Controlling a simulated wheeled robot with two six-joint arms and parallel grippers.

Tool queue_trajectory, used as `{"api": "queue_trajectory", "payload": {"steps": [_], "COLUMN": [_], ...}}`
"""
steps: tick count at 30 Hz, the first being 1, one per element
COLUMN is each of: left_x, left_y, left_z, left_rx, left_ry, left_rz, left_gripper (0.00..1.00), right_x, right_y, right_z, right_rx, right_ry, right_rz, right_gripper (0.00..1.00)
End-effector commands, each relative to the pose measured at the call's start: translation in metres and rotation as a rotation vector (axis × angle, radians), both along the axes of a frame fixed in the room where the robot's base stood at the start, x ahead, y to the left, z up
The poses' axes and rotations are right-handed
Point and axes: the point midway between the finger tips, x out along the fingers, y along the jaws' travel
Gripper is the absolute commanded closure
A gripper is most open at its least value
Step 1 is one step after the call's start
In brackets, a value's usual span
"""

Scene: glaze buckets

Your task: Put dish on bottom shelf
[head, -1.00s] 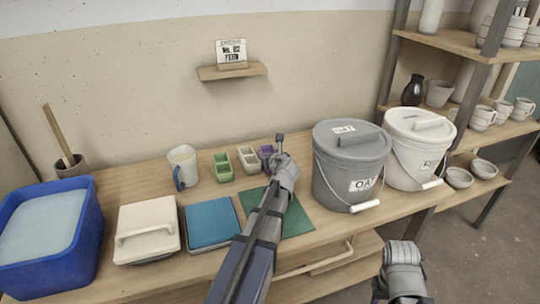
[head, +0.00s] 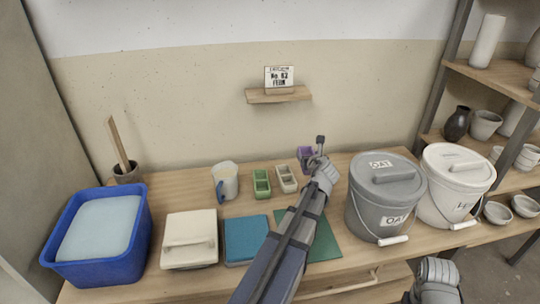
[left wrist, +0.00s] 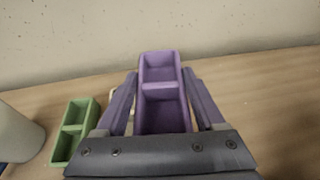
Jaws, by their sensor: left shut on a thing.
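A purple dish (head: 304,154) with two compartments is between the fingers of my left gripper (head: 318,157). In the left wrist view the dish (left wrist: 160,68) is gripped by its sides, and its top edge overlaps the wall. It appears raised a little above the table, behind the green mat. My right gripper (head: 437,270) is low at the front right; its fingers cannot be made out. A shelf rack stands at the right; its lower visible shelf (head: 518,228) holds two small grey bowls (head: 524,206).
A green dish (head: 261,184) and a cream dish (head: 287,179) stand on the table. A grey bucket (head: 387,205) and a white bucket (head: 452,195) stand between my left gripper and the rack. A mug (head: 228,183) and blue tub (head: 68,262) are left.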

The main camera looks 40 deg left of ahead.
Motion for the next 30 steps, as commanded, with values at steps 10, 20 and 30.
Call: {"api": "queue_trajectory", "payload": {"steps": [10,20,30], "left_x": [0.000,0.000,0.000], "left_y": [0.000,0.000,0.000], "left_z": [0.050,0.150,0.221], "left_rx": [0.001,0.001,0.001], "left_ry": [0.000,0.000,0.000], "left_rz": [-0.001,-0.001,-0.001], "left_gripper": [1.00,1.00,1.00], "right_x": [0.000,0.000,0.000], "right_y": [0.000,0.000,0.000], "right_z": [0.050,0.150,0.220], "right_rx": [0.000,0.000,0.000], "right_ry": [0.000,0.000,0.000], "right_rz": [0.000,0.000,-0.001], "right_gripper": [0.50,0.50,0.50]}}
